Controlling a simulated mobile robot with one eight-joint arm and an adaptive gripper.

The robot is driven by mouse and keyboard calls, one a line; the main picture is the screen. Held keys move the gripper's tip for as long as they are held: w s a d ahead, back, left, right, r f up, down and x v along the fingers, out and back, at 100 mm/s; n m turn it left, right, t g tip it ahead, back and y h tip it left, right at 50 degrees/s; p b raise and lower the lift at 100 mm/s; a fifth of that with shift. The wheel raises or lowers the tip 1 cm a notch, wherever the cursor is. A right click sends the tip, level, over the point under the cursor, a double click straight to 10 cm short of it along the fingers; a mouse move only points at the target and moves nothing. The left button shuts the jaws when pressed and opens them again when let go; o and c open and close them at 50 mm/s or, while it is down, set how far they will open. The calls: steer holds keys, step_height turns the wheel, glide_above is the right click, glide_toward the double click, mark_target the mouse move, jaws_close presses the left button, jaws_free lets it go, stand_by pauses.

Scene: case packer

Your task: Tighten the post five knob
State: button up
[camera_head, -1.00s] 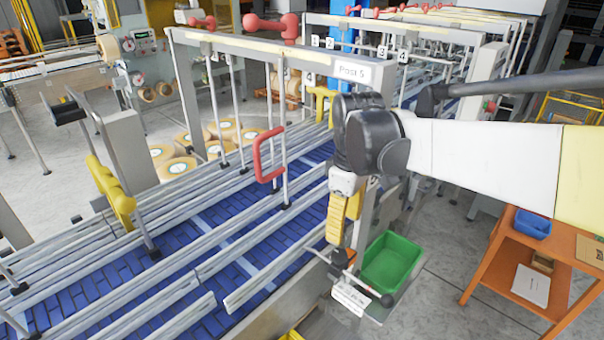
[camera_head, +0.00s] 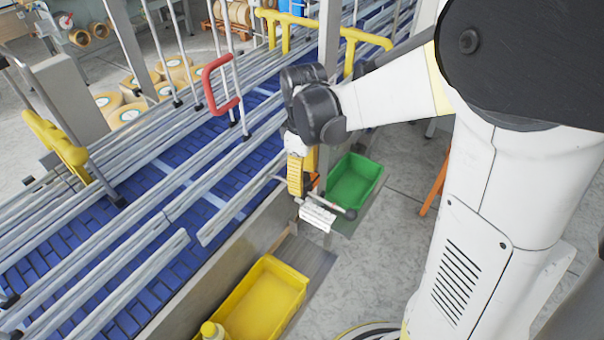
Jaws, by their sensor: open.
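My gripper (camera_head: 302,190) hangs below my black wrist at the side of the conveyor, its yellow body pointing down. Its fingertips are small and partly hidden, and they overlap a thin cross-bar handle (camera_head: 334,206) with a dark ball at its right end. I cannot tell whether they touch it. The handle sits by a white label plate (camera_head: 318,217) with unreadable print, at the foot of a grey post. No object shows held in the gripper. The knob's centre is hidden behind the gripper, and the post's upper part is out of view.
A green bin (camera_head: 372,172) stands just right of the handle. The blue conveyor (camera_head: 120,270) with metal rails and a red loop handle (camera_head: 207,82) lies left. Grey floor is clear right of the green bin.

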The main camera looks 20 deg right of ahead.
steer(key=c, duration=1.2)
steer(key=m+b, duration=0.1)
steer(key=m, duration=0.2)
steer(key=shift+f+m+b, duration=0.1)
steer(key=shift+m+b, duration=0.3)
steer(key=m+b, duration=0.1)
steer(key=m, duration=0.3)
steer(key=shift+m, duration=0.3)
steer(key=m+b, duration=0.1)
steer(key=m, duration=0.3)
steer(key=shift+m+b, duration=0.3)
steer(key=shift+a+m+b, duration=0.1)
steer(key=shift+m+b, duration=0.25)
steer(key=shift+m, duration=1.55)
